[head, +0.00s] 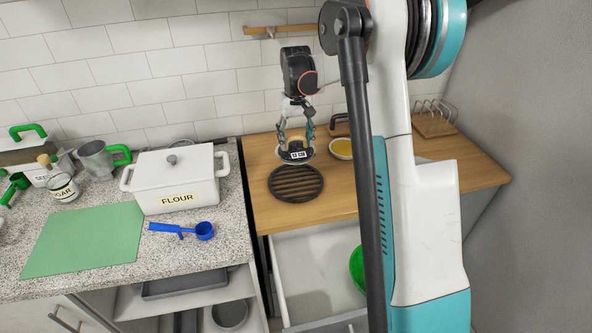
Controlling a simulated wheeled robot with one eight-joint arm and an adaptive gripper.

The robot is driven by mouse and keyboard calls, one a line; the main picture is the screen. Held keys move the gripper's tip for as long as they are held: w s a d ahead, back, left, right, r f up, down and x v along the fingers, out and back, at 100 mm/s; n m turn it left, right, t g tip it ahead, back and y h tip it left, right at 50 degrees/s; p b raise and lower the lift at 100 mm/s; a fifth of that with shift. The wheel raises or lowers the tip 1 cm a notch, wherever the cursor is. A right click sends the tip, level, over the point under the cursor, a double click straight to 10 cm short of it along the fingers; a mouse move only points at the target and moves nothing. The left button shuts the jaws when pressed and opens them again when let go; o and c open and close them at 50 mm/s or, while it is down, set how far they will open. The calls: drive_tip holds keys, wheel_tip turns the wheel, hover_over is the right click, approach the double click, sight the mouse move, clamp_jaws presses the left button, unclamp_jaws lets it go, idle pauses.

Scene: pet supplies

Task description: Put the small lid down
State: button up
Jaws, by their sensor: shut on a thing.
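The small lid (283,157) is a dark, shallow round piece with a pale rim and a white label, which seems to read "13 CM". My gripper (295,141) is at the back of the wooden counter (262,218), pointing down, with its fingers closed on the top of the lid. The lid is behind the round black slatted trivet (296,184). I cannot tell whether the lid touches the counter or hangs just above it. The fingers hide part of its top.
A yellow-filled bowl (341,149) stands just right of the lid. My arm hides part of the counter. A white FLOUR pot (176,182), blue scoop (204,231) and green mat (84,241) are on the left speckled counter. An open drawer (318,270) is below the front edge.

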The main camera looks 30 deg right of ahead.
wheel_tip(320, 180, down, 12)
drive_tip(key=shift+r+b, duration=0.1)
drive_tip(key=shift+b, duration=0.9)
drive_tip(key=o, duration=1.2)
wheel_tip(320, 180, up, 12)
drive_tip(key=shift+p, duration=1.15)
drive_tip(key=shift+s+a, duration=0.1)
